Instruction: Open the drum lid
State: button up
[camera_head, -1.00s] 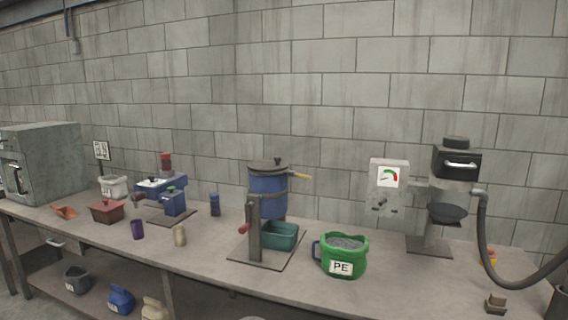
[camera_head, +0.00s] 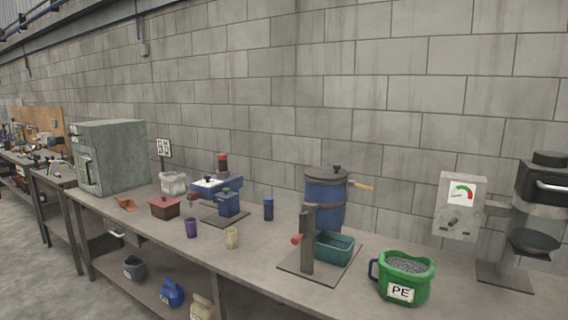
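The drum is a blue cylinder (camera_head: 326,207) on a stand with a dark base plate, right of centre on the bench. Its dark grey lid (camera_head: 326,174) sits on top with a small knob and looks closed. A yellow-tipped handle (camera_head: 361,187) sticks out at the drum's right side. A red-knobbed part shows on the upright in front of it. My gripper is not in view.
A teal bin (camera_head: 334,248) sits below the drum. A green PE tub (camera_head: 405,276) stands to its right, beside a gauge box (camera_head: 459,205). A blue machine, cups and a grey oven (camera_head: 110,157) stand left. A block wall is behind the bench (camera_head: 255,262).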

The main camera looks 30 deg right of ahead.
aim_at(321, 172)
jog(key=u, duration=0.25)
jog(key=i, duration=0.8)
jog(key=z, duration=0.65)
jog(key=i, duration=0.55)
jog(key=z, duration=0.6)
